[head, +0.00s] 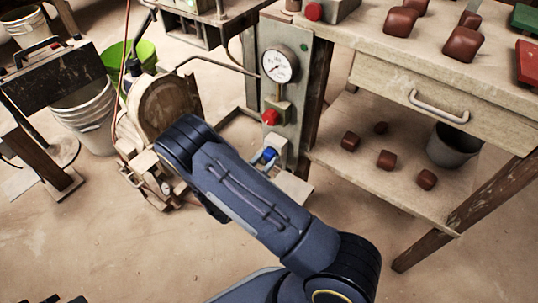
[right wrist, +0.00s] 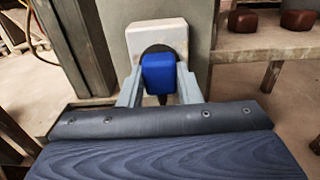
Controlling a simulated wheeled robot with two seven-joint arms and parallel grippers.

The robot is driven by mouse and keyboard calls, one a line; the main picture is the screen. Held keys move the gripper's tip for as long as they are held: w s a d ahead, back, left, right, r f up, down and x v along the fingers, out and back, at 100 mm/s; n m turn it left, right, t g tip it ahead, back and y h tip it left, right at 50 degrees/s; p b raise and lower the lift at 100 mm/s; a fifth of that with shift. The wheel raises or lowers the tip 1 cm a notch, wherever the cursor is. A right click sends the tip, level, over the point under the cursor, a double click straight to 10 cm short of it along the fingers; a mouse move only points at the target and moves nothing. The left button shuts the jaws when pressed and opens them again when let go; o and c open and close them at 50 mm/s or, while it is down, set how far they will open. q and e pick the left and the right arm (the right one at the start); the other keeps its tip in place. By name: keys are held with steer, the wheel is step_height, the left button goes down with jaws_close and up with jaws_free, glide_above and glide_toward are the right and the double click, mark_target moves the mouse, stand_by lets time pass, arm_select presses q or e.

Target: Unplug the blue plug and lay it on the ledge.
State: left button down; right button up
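The blue plug (head: 268,155) sits at the pale socket plate low on the grey post in the head view. In the right wrist view the blue plug (right wrist: 158,75) is in front of the white socket plate (right wrist: 157,37), with a dark opening around it. My right gripper (right wrist: 159,84) has one finger on each side of the plug, and both appear to touch it. A pale ledge (head: 296,189) juts out below the socket, partly behind my arm. Only small dark parts, possibly my left gripper, show at the bottom left edge.
The post also carries a gauge (head: 279,64) and a red knob (head: 270,117). A workbench (head: 390,60) with a drawer and a lower shelf (head: 340,163) holding brown blocks stands at right. Buckets and machinery stand at left. The floor in front is clear.

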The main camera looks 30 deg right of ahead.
jaws_close()
steer(key=shift+a, duration=0.1)
steer(key=shift+v, duration=2.9)
